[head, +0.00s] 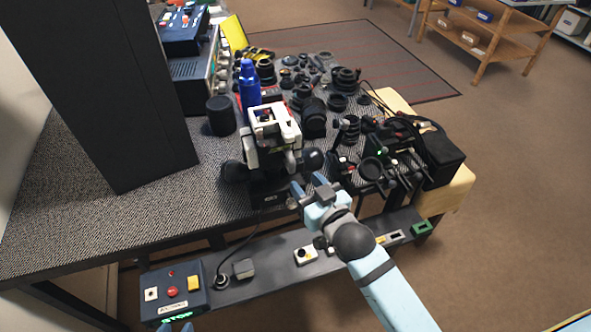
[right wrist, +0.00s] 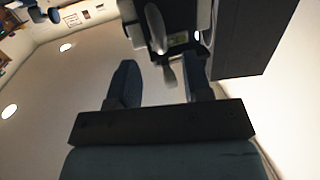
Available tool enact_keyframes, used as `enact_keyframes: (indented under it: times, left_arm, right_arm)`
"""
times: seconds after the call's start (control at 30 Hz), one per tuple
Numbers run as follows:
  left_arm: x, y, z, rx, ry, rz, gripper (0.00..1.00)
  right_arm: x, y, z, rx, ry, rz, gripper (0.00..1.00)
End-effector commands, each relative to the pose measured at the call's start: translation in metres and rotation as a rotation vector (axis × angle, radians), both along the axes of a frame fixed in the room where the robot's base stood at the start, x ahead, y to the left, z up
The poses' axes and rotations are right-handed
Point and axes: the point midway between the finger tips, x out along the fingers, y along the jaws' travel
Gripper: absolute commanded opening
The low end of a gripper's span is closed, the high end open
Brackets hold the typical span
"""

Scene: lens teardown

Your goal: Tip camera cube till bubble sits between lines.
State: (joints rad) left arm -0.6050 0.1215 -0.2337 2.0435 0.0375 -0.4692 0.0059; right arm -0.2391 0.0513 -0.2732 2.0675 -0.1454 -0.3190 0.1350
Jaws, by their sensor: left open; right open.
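The likely camera cube is a white-framed block (head: 273,122) with black round knobs at its base, standing near the table's front edge in the head view. My right gripper (head: 307,185) is open just in front of and below it. In the right wrist view my right gripper's fingers (right wrist: 160,72) are apart, with a grey lever-like part between and above their tips. No bubble or lines can be made out. My left gripper (head: 176,328) shows only blue tips at the bottom edge.
A blue bottle (head: 250,88) and a black cylinder (head: 221,115) stand behind the block. Many dark lens parts crowd the table to its right. A tall black panel (head: 110,90) rises at left. A lower shelf holds a button box (head: 172,290). The table's left front is clear.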

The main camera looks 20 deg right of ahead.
Motion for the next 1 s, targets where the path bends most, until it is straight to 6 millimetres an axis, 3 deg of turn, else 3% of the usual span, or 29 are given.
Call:
enact_keyframes:
  times: [0.1,0.3,0.77,0.87,0.97,1.0]
  left_arm:
    - [0.000,-0.002,0.000,-0.006,0.001,0.003,0.43]
    - [0.000,-0.003,0.000,-0.009,0.002,0.005,0.43]
    - [-0.001,0.002,-0.002,0.006,0.002,-0.004,0.43]
    - [-0.001,0.003,-0.002,0.008,0.002,-0.005,0.43]
    - [-0.001,0.003,-0.002,0.008,0.002,-0.004,0.43]
    - [-0.001,0.003,-0.002,0.008,0.002,-0.004,0.43]
  right_arm:
    - [-0.027,-0.006,0.001,0.000,0.002,0.001,0.45]
    - [-0.054,-0.012,0.003,-0.001,0.001,0.001,0.45]
    - [-0.064,-0.014,0.004,-0.001,-0.001,0.001,0.45]
    - [-0.068,-0.015,-0.008,-0.005,0.032,0.002,0.45]
    - [-0.082,-0.018,-0.045,-0.019,0.133,0.007,0.45]
    - [-0.092,-0.019,-0.066,-0.028,0.193,0.010,0.45]
